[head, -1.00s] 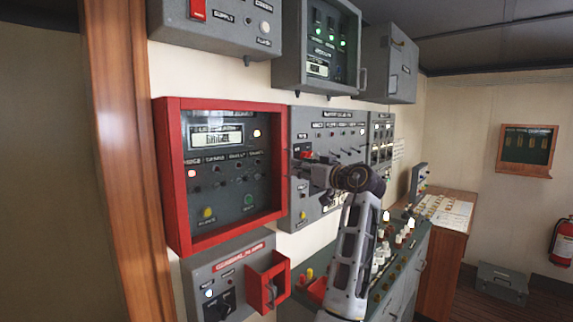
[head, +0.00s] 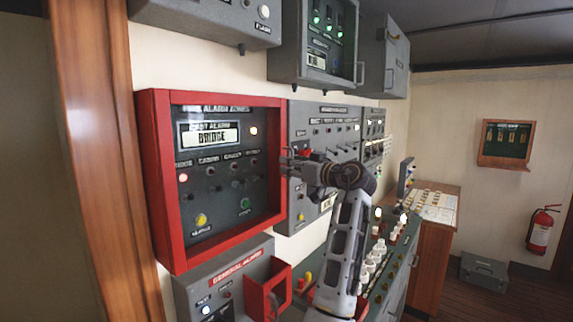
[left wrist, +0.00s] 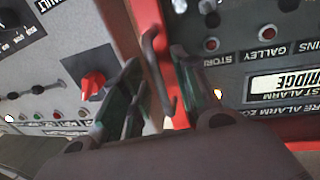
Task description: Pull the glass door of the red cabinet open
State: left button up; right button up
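The red cabinet (head: 158,190) hangs on the wall at the left of the head view. Its glass door (head: 228,215) appears closed over a dark panel with a lit BRIDGE display. My left gripper (head: 288,158) is at the cabinet's right edge, about mid-height. In the left wrist view, the fingers of my left gripper (left wrist: 155,65) are open on either side of a thin grey bent handle (left wrist: 153,48) in front of the red frame (left wrist: 127,30). I cannot tell whether either finger touches it. My right gripper is not in view.
A grey panel with a red knob (left wrist: 92,84) lies beside the cabinet. Below it is a grey alarm box (head: 215,290) with an open red flap (head: 262,290). A console with knobs (head: 385,255) stands below my left arm. Grey boxes hang above.

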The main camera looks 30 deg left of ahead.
pick_arm(q)
jog(key=shift+a, duration=0.1)
grip_shut()
dwell(0.3)
